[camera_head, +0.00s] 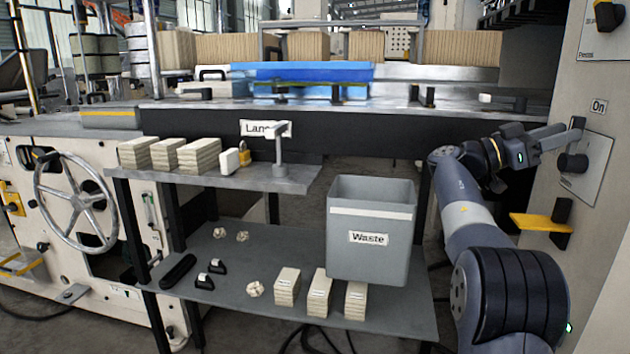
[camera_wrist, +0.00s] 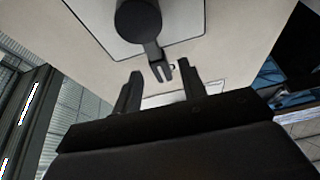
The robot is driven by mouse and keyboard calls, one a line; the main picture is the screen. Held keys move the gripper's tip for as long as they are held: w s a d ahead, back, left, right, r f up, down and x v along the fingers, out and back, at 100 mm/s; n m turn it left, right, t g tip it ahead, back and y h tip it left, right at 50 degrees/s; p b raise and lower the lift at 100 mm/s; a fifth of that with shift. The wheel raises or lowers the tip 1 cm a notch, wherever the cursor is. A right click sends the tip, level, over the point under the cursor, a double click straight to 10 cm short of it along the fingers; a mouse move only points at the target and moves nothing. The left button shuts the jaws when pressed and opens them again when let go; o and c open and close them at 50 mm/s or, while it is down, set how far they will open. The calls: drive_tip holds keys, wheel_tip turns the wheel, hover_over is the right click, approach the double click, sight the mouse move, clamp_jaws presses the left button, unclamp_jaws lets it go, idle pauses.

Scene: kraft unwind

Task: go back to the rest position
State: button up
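My gripper (camera_head: 562,137) is raised at the right in the head view, beside the pale panel (camera_head: 598,130) marked "On". A black rotary switch (camera_head: 573,163) with a lever pointing up sits on that panel. In the wrist view, the two fingers of my gripper (camera_wrist: 159,73) stand apart with nothing held between them. The switch's round knob (camera_wrist: 138,18) is ahead of them, and its forked lever tip (camera_wrist: 161,70) shows in line with the gap. I cannot tell whether a finger touches the lever.
A yellow handle (camera_head: 538,222) juts from the panel below my gripper. A grey waste bin (camera_head: 370,250) stands on the lower shelf (camera_head: 235,285), left of my arm. Stacked blocks (camera_head: 199,156) lie on the upper shelf. A handwheel (camera_head: 75,200) is at far left.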

drive_tip(key=shift+s+d+r+n, duration=0.1)
drive_tip(key=shift+d+r+n, duration=0.25)
drive_tip(key=shift+d, duration=0.55)
drive_tip(key=p+v, duration=0.2)
drive_tip(key=v, duration=0.9)
drive_tip(key=s+d+r+n+t, duration=0.1)
drive_tip(key=d+r, duration=0.3)
drive_tip(key=d, duration=0.6)
drive_tip(key=shift+s+n+t+b, duration=0.3)
drive_tip(key=shift+s+n, duration=0.05)
drive_tip(key=shift+n, duration=0.2)
drive_tip(key=shift+r, duration=0.2)
